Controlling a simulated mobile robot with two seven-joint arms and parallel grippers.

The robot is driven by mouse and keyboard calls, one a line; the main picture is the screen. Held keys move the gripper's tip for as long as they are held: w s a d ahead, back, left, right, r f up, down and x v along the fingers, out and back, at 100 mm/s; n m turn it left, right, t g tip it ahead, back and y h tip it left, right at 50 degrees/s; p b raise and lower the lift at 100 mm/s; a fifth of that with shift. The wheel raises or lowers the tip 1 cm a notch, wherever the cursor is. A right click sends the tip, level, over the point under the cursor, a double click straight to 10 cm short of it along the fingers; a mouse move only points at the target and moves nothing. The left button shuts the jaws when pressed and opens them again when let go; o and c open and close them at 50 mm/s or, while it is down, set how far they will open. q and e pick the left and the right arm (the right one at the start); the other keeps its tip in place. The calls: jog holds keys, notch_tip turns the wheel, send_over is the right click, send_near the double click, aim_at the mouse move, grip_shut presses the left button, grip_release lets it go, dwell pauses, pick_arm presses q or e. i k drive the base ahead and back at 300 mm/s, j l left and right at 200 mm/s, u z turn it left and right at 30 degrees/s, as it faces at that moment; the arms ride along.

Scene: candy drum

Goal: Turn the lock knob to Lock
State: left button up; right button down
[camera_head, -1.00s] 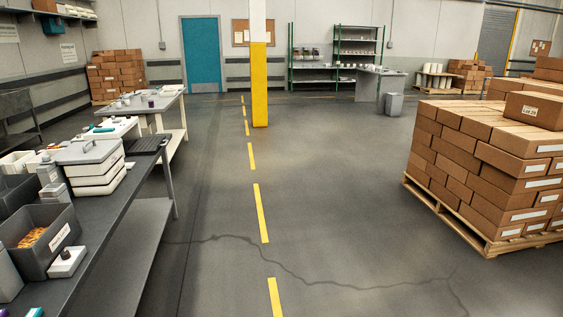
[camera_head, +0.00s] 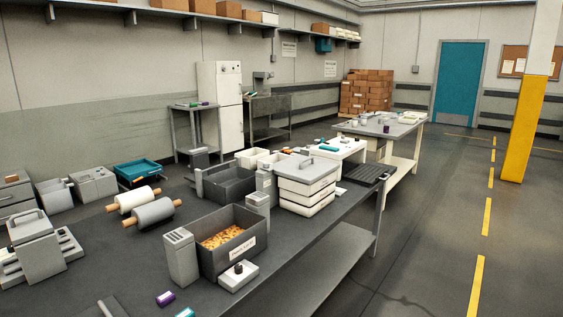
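A small white block with a dark knob (camera_head: 238,268) on top sits on the dark workbench (camera_head: 130,258), in front of a grey bin. It may be the lock knob, but any Lock marking is too small to read. The grey bin (camera_head: 232,261) holds orange pieces and has a white label on its front. No drum can be made out for certain. Neither of my grippers is in view.
Grey dispensers (camera_head: 181,257) flank the bin. White stacked trays (camera_head: 307,190), rolling pins (camera_head: 153,212) and a teal tray (camera_head: 136,174) stand further back. A purple item (camera_head: 165,298) lies near the front. The floor right of the bench is clear.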

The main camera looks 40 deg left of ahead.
aim_at(266, 167)
jog(key=i+u, duration=0.15)
jog(key=i, duration=1)
jog(key=i+l+u, duration=0.1)
jog(key=i, duration=1.05)
jog(key=i+l+u, duration=0.1)
jog(key=i+u, duration=0.35)
jog(key=i+l+u, duration=0.15)
jog(key=i+u, duration=0.15)
jog(key=u, duration=0.15)
jog(key=i+l+u, duration=0.1)
jog(key=i+u, duration=0.15)
jog(key=u, duration=0.25)
jog(key=i+l+u, duration=0.2)
jog(key=u, duration=0.3)
jog(key=i+l+u, duration=0.2)
jog(key=u, duration=0.3)
jog(key=l, duration=0.1)
